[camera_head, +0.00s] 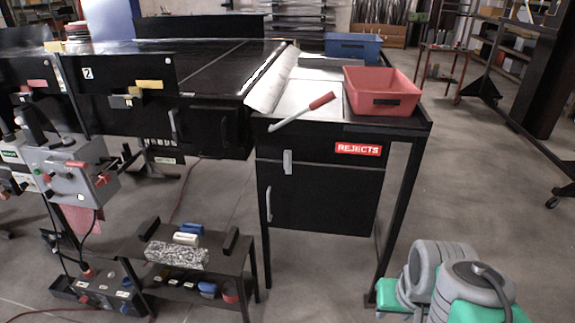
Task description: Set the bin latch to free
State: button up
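A black cabinet (325,200) with a red REJECTS label (358,149) stands in the middle, under a table top. A small upright grey latch piece (288,162) sits near the top left of its front. A pale vertical handle (268,204) is below it, at the left edge. The cabinet front looks closed. The words on the latch, if any, are too small to read. My grey and green arm links show at the lower right, but my gripper's fingers are not visible.
A red bin (382,90) and a red-gripped lever (303,112) are above the cabinet. A black conveyor (185,60) and a grey control box (70,170) are at left. A low black bench (205,240) stands at front left. Floor right of the cabinet is mostly clear.

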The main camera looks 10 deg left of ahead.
aim_at(288, 153)
jog(key=u, duration=0.7)
jog(key=i, duration=0.4)
jog(key=u, duration=1.05)
